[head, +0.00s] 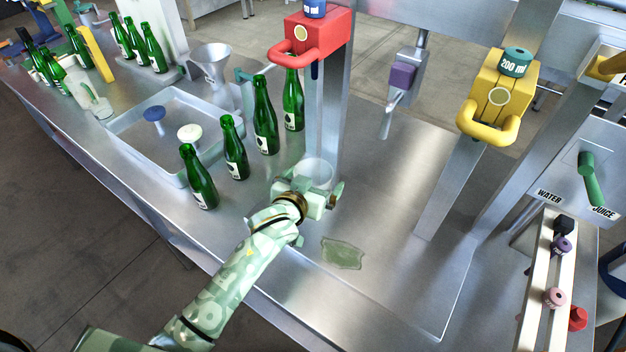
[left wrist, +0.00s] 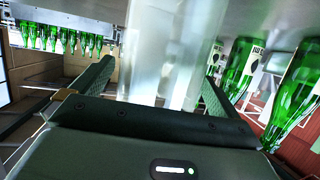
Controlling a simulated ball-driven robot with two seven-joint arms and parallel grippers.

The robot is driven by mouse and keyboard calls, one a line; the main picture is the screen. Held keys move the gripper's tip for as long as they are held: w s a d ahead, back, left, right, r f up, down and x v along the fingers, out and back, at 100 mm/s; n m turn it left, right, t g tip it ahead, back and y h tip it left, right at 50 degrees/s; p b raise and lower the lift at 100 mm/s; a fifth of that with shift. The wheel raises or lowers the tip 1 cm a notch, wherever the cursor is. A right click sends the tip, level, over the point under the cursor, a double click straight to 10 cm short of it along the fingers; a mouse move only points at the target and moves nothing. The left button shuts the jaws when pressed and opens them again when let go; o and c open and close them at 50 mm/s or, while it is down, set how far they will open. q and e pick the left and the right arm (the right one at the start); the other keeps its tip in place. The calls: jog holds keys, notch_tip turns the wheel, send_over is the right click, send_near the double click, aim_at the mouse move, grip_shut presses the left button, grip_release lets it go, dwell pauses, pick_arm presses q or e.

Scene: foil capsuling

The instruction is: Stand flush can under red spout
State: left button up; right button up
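The flush can (head: 317,172) is a pale, translucent cylinder, upright low over the steel bench near the foot of the red dispenser's post. My left gripper (head: 309,192) has one finger on each side of it. The can (left wrist: 165,55) also fills the middle of the left wrist view, between the two fingers; I cannot tell whether both touch it. Its lower end is hidden behind the gripper. The red dispenser (head: 325,30) has a looped handle and a short dark spout (head: 314,71), which is well above the can in the picture. My right gripper is not in view.
Several green bottles (head: 265,118) stand left of the post, beside a tray (head: 130,128) and a funnel (head: 211,70). A greenish wet patch (head: 342,254) lies in front of the gripper. A yellow dispenser (head: 497,95) stands right. The bench between the posts is clear.

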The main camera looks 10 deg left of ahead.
pick_arm(q)
jog(key=shift+r, duration=0.25)
jog(key=shift+s+r, duration=0.1)
jog(key=shift+s, duration=0.3)
jog(key=p+v, duration=0.2)
jog(key=v, duration=0.9)
